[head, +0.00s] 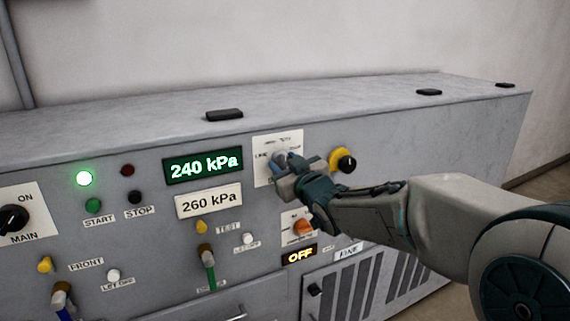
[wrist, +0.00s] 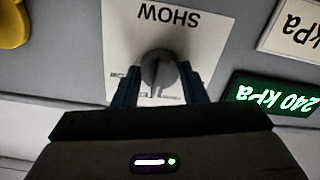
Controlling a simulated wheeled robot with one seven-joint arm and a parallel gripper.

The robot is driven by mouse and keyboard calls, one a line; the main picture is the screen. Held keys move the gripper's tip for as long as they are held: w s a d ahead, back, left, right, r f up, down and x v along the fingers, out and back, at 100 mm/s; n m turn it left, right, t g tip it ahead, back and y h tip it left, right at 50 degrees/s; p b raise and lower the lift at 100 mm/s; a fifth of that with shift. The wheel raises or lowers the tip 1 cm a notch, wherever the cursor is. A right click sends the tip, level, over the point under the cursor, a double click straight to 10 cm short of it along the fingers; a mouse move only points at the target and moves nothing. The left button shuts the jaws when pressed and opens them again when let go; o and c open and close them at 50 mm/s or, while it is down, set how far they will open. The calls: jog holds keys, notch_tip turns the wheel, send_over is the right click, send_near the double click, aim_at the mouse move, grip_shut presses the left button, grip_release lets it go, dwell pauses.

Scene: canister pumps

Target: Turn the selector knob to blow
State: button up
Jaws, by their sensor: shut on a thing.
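A grey selector knob (wrist: 159,70) sits on a white plate (wrist: 120,30) that reads SHOW, upside down in the wrist view. My gripper (wrist: 158,84) is shut on this knob, with one finger on each side of it. In the head view my gripper (head: 284,172) covers much of the same knob and part of its plate (head: 262,144). Its small position labels are partly hidden and too small to read surely. Below, an orange knob (head: 302,227) sits on another white plate, partly behind my gripper, above an OFF display (head: 299,255). No label reading blow is legible.
A yellow and black knob (head: 346,161) is close right of my gripper. Left are a 240 kPa display (head: 203,166), a 260 kPa plate (head: 208,201), a lit green lamp (head: 84,178) and a black MAIN switch (head: 13,218). Hose fittings (head: 207,258) stick out below.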

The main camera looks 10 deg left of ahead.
jog(key=m+p, duration=0.1)
jog(key=m, duration=0.5)
jog(key=shift+m+p, duration=0.3)
jog(key=shift+p, duration=0.05)
jog(key=m+p, duration=0.1)
jog(key=m, duration=0.4)
jog(key=shift+f+p, duration=0.1)
jog(key=shift+p, duration=0.3)
jog(key=shift+m, duration=0.3)
jog(key=o, duration=1)
jog(key=shift+c, duration=0.2)
jog(key=shift+s+d, duration=0.3)
jog(key=shift+s, duration=0.05)
jog(key=v, duration=1.3)
jog(key=shift+a, duration=0.1)
